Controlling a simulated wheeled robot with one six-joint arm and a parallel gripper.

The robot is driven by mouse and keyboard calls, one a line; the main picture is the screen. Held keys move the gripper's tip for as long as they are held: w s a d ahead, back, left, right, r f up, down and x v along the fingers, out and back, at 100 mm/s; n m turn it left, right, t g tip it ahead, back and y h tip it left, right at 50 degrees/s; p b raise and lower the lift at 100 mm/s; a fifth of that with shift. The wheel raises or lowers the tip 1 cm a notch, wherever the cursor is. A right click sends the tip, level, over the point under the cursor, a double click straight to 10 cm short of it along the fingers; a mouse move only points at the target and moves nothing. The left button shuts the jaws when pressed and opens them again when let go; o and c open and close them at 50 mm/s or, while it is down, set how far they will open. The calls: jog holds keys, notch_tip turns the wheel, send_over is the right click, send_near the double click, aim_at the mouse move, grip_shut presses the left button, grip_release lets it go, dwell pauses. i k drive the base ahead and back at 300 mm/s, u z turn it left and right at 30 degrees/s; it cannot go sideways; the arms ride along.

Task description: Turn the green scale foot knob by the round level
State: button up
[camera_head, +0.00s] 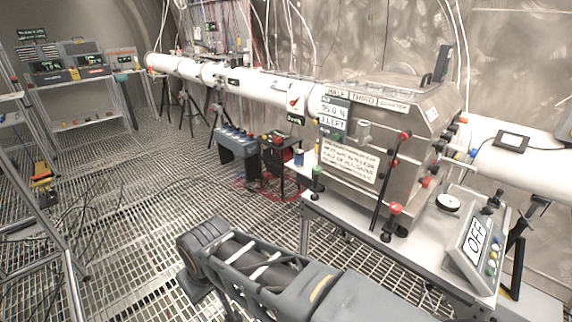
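A small green-topped dark post (317,173) stands at the left end of the metal bench (330,208), beside the large steel box. I cannot tell whether it is the scale foot knob. A round white disc with a dark rim (448,203) lies on the right part of the bench; it is too small to tell whether it is the round level. No scale can be made out clearly. My dark grey arm crosses the bottom of the view, in front of the bench. My gripper's fingertips do not show.
The steel box (390,135) with red-knobbed levers fills much of the bench. A grey control panel reading OFF (478,245) stands at its right end. A white pipe (250,85) runs behind. Shelving (90,95) stands at the left. The grated floor between is mostly clear, with loose cables.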

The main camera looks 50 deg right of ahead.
aim_at(316, 170)
jog(key=z, duration=0.1)
jog(key=i, duration=0.7)
jog(key=z, duration=1.05)
jog(key=i, duration=0.45)
jog(key=z, duration=0.5)
